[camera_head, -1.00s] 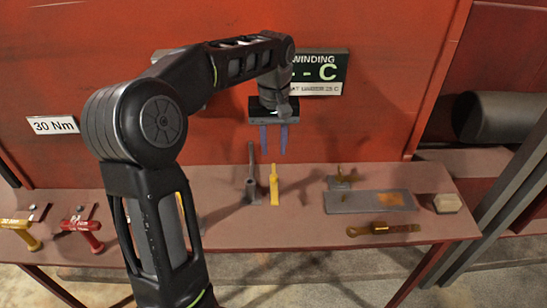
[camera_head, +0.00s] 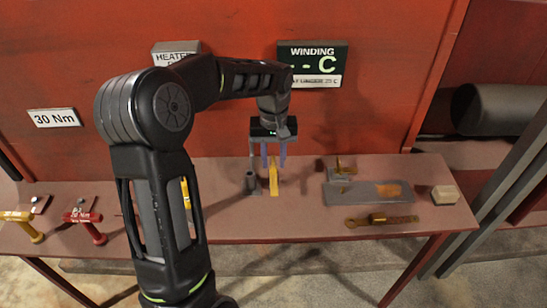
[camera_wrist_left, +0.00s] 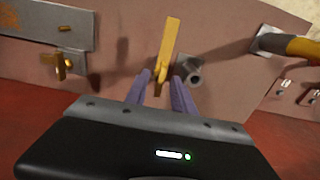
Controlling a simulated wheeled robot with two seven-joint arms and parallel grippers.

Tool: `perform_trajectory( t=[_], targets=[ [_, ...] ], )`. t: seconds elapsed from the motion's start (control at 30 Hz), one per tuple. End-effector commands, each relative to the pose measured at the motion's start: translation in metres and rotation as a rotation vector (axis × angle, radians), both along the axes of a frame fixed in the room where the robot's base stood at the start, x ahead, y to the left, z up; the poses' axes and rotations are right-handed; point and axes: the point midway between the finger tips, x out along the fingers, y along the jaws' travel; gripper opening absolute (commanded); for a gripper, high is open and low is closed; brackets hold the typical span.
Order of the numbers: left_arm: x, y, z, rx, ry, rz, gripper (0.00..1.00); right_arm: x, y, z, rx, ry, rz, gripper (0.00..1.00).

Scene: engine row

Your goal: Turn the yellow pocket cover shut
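A narrow upright yellow piece (camera_head: 274,181), which looks like the pocket cover, stands on the reddish bench ledge beside a short grey tube (camera_head: 251,184). In the left wrist view the yellow piece (camera_wrist_left: 168,45) stands just beyond my fingertips, with the grey tube (camera_wrist_left: 192,72) to its right. My left gripper (camera_head: 274,164) points down over the yellow piece, its two purple fingers apart. In the wrist view the fingers (camera_wrist_left: 160,82) are spread with the yellow piece's lower end between them; whether they touch it I cannot tell. My right gripper is not in view.
To the right are a grey plate (camera_head: 345,197) with a rusty patch, a brass-coloured clip (camera_head: 342,168), a brass-coloured tool (camera_head: 380,220) and a beige block (camera_head: 445,195). Red (camera_head: 84,218) and yellow (camera_head: 20,216) T-handled tools lie at left. A red panel (camera_head: 380,110) rises behind.

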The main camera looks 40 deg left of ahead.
Motion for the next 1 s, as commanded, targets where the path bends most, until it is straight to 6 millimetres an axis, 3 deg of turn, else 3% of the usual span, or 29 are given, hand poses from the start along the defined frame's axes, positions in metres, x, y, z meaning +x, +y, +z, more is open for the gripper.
perform_trajectory(
  t=[0.23,0.6,1.0],
  targets=[
    [-0.0001,0.0001,-0.0004,0.0,0.0,0.0,0.28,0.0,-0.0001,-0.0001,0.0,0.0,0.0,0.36],
    [-0.0001,0.0002,-0.0002,0.0,0.0,0.0,0.0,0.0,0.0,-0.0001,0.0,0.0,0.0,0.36],
    [-0.0001,0.0002,0.0,0.0,0.0,0.0,0.0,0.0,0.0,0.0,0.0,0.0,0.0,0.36]
  ],
)
